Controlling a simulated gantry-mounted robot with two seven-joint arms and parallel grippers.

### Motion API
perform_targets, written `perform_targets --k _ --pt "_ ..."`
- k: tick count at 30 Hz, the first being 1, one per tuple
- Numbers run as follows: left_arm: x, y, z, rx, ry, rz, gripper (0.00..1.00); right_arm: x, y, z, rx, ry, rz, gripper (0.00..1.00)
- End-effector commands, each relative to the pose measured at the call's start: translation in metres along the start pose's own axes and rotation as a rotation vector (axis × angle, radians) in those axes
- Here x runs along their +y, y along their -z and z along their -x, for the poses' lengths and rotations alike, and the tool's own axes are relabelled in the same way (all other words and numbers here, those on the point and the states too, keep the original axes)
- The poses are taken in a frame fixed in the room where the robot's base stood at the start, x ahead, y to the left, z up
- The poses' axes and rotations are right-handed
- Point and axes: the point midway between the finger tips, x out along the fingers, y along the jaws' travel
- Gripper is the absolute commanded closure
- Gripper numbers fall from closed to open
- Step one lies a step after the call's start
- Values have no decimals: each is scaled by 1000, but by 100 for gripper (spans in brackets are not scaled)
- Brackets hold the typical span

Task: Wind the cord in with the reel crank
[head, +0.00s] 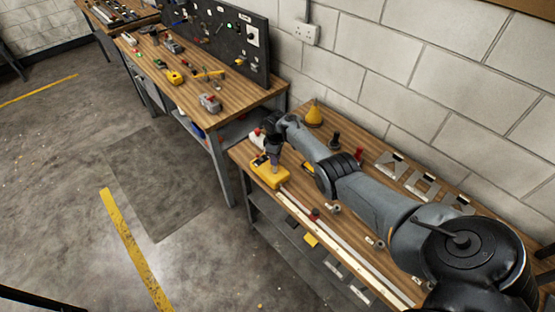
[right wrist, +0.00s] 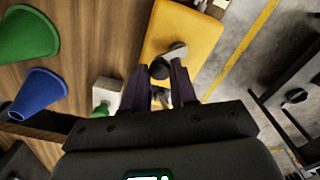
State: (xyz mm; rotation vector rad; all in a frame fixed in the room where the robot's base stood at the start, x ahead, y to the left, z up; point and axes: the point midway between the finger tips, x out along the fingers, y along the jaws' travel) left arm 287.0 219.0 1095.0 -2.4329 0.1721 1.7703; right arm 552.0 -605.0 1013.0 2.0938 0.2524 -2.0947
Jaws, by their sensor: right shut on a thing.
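The yellow reel box (head: 266,174) sits near the far left end of the near wooden bench. In the right wrist view the yellow box (right wrist: 185,35) carries a grey crank arm (right wrist: 175,52) with a dark knob. My right gripper (head: 273,158) is over the box, and in the wrist view its two dark fingers (right wrist: 160,70) are closed around the knob. The fingers hide part of the knob. A pale strip with a reddish line (head: 345,248) runs from the box along the bench's front edge; I cannot tell which part is cord. My left gripper is not in view.
A yellow cone (head: 314,116) and several stencil plates (head: 424,183) stand or lie behind my right arm, near the wall. A green cone (right wrist: 25,33) and a blue cone (right wrist: 38,97) show in the wrist view. Another tool-covered bench (head: 205,85) is farther left.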

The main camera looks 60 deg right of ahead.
Motion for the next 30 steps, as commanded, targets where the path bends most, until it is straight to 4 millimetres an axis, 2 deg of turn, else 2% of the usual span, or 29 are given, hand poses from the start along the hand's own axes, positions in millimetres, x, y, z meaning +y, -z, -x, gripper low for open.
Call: perform_targets --k 18,30 --pt "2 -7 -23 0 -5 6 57 -8 15 -1 1 -1 582 100" --pt "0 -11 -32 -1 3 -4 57 -14 19 0 1 -1 872 100"
